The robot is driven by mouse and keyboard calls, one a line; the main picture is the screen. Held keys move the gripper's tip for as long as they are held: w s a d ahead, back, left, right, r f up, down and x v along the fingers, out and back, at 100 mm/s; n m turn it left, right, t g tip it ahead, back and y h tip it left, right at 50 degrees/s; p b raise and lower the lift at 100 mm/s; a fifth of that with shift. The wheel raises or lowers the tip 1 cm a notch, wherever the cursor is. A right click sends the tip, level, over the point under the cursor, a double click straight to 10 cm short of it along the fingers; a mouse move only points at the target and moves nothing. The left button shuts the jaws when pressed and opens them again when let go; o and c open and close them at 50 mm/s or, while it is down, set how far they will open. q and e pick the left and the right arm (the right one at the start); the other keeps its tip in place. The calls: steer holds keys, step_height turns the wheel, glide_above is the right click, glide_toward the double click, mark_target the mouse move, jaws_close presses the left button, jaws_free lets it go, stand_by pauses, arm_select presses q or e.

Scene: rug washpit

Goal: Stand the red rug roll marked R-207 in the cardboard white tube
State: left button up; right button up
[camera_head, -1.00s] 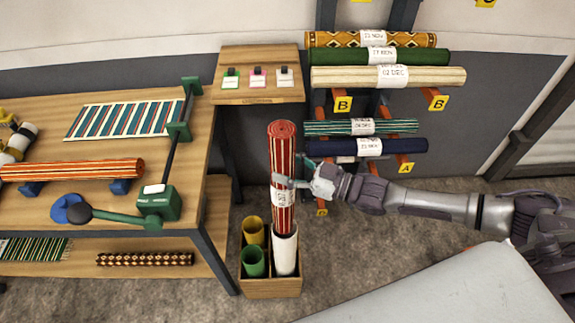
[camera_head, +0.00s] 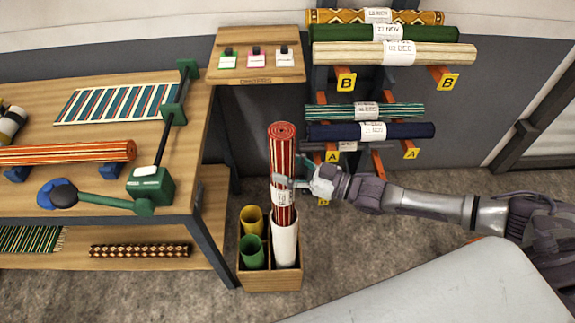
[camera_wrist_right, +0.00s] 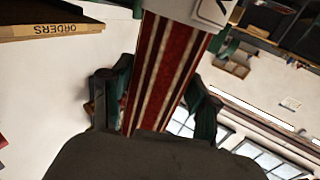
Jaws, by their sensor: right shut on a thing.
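The red rug roll (camera_head: 283,150) is striped red and cream, with a white label, and stands nearly upright in the head view. My right gripper (camera_head: 292,182) is shut on it around the middle, at the label. In the right wrist view the roll (camera_wrist_right: 165,65) passes between the two fingers (camera_wrist_right: 160,100). The white cardboard tube (camera_head: 285,247) stands in the wooden box directly below. The roll's lower end is hidden at the tube's mouth and appears to be inside it. The marking on the label is too small to read. My left gripper is out of view.
The wooden box (camera_head: 272,279) also holds a yellow tube (camera_head: 252,217) and a green tube (camera_head: 252,255). A workbench (camera_head: 185,212) stands close on the left. A rack of rolled rugs, including a navy one (camera_head: 335,132), is behind on the right. Grey floor lies around the box.

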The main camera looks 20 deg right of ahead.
steer(key=shift+f+b, duration=7.6)
steer(key=shift+f, duration=2)
steer(key=o, duration=1.7)
steer(key=shift+c, duration=0.2)
steer(key=shift+d+f, duration=0.1)
steer(key=shift+f, duration=0.05)
steer(key=v, duration=1.1)
steer(key=shift+s+d, duration=0.25)
steer(key=shift+s, duration=0.1)
